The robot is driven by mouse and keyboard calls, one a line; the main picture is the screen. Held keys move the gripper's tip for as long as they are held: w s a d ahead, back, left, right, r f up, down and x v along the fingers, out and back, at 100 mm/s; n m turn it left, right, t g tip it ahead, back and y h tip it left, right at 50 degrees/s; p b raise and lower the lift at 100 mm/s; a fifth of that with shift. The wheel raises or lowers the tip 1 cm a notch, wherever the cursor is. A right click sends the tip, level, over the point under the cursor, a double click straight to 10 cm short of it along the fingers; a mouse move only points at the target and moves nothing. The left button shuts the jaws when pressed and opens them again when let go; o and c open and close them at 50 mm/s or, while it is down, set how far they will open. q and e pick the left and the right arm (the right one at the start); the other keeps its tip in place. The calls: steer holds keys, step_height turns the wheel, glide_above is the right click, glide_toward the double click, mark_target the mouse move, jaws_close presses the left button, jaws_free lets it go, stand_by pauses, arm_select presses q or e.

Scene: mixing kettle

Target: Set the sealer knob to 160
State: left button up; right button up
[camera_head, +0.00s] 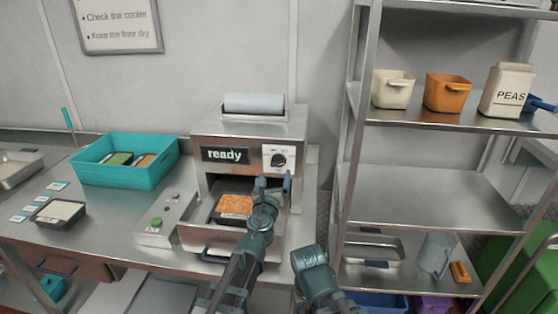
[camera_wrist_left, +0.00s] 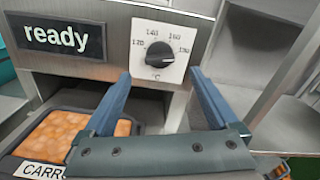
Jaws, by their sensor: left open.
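The sealer (camera_head: 232,131) is a metal machine with a film roll on top and a display reading "ready". Its black knob (camera_head: 279,160) sits on a white dial plate at the front right. The left wrist view shows the knob (camera_wrist_left: 160,54) with marks 120, 140, 160 and 180 around it; I cannot tell for sure which mark it points at. My left gripper (camera_wrist_left: 161,75) is open and empty, its blue fingers to either side of and just below the knob, apart from it. The gripper also shows in the head view (camera_head: 272,183).
A dark tray of orange food (camera_head: 234,206) labelled "CARR…" lies in the sealer's drawer under my left arm. A teal crate (camera_head: 126,175) stands to the left. A metal shelf (camera_head: 440,192) with tubs and a PEAS carton stands close on the right.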

mark_target(277, 165)
arm_select(q)
steer(key=shift+w+d, duration=0.15)
steer(key=shift+w, duration=1.7)
steer(key=shift+w+d, duration=0.15)
steer(key=shift+w, duration=1.7)
steer(key=c, duration=1.3)
steer(key=n, duration=1)
steer(key=o, duration=1.4)
